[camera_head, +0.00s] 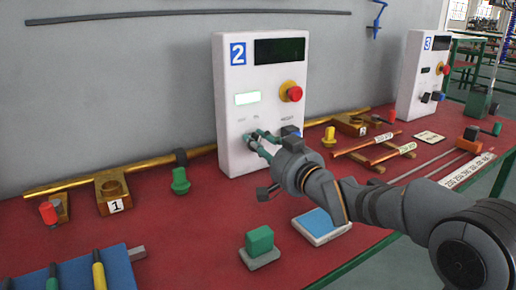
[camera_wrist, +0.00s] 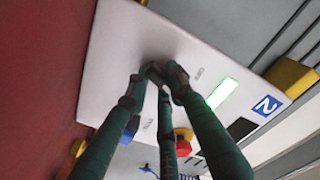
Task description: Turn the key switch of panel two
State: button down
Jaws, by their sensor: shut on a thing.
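Panel two (camera_head: 225,110) is a white upright box with a blue "2" label, a dark display, a lit pale green window and a red emergency button on a yellow base. It also shows in the wrist view (camera_wrist: 112,60), tilted. My gripper (camera_head: 254,138) is at the lower front of the panel, its green fingers reaching the face. In the wrist view my gripper's fingertips (camera_wrist: 158,76) come together on a small dark knob-like part, which looks like the key switch. The fingertips mostly hide it, and I cannot tell its angle.
Panel three (camera_head: 416,75) stands at the far right. A green block (camera_head: 260,240) on a grey base and a blue-topped device (camera_head: 320,226) lie in front on the red table (camera_head: 190,240). A brass pipe (camera_head: 75,186) runs along the wall behind.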

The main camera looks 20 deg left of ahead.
jog(key=n+b, duration=0.4)
jog(key=n, duration=0.1)
jog(key=shift+r+n+b, duration=0.2)
jog(key=shift+n+b, duration=0.75)
jog(key=shift+n, duration=1.55)
jog(key=c, duration=1.5)
grip_release()
jog(key=shift+c, duration=0.2)
jog(key=shift+s+a, duration=0.1)
